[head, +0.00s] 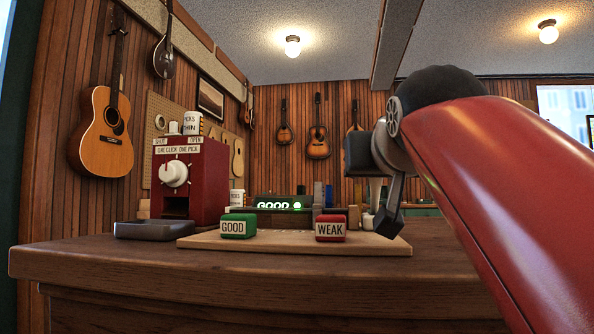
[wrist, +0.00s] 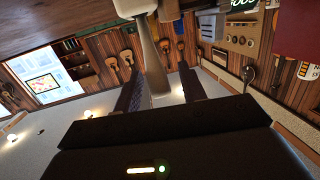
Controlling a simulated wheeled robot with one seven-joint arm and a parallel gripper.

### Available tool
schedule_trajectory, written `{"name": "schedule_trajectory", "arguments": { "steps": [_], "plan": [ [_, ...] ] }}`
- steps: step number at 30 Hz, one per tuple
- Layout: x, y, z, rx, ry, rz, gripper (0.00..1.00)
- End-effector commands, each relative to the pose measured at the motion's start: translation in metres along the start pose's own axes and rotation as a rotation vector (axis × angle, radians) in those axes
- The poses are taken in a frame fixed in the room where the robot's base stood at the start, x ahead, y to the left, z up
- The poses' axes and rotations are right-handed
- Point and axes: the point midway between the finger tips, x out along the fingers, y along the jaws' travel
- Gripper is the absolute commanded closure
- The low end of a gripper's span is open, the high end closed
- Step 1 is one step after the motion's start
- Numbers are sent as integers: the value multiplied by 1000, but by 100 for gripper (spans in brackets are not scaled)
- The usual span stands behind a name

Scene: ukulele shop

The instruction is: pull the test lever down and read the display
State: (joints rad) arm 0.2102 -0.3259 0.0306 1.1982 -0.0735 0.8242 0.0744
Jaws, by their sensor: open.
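The display (head: 270,204) at the back of the counter is lit and reads GOOD in pale green, with a glowing green light at its right. Part of it shows at the top of the wrist view (wrist: 243,4). A pale upright bar, apparently the test lever (wrist: 152,62), stands between the fingers of my gripper (wrist: 160,85) in the wrist view. In the head view my gripper (head: 378,195) is over the right end of the counter and hides most of the lever. The fingers are apart; contact with the lever cannot be told.
A green GOOD block (head: 238,226) and a red WEAK block (head: 331,228) sit on a pale wooden board (head: 285,244). A red pick dispenser (head: 190,182) with a white knob stands at left, a dark tray (head: 152,231) before it. The counter's front strip (head: 230,265) is clear.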

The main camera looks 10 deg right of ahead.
Motion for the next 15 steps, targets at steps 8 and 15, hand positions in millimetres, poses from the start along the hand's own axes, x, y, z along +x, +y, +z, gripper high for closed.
{"name": "schedule_trajectory", "arguments": {
  "steps": [8, 15],
  "plan": [
    [-44, 0, -1, 0, 4, -1, 59],
    [-73, -1, 0, 0, 1, -2, 59]
  ]
}}
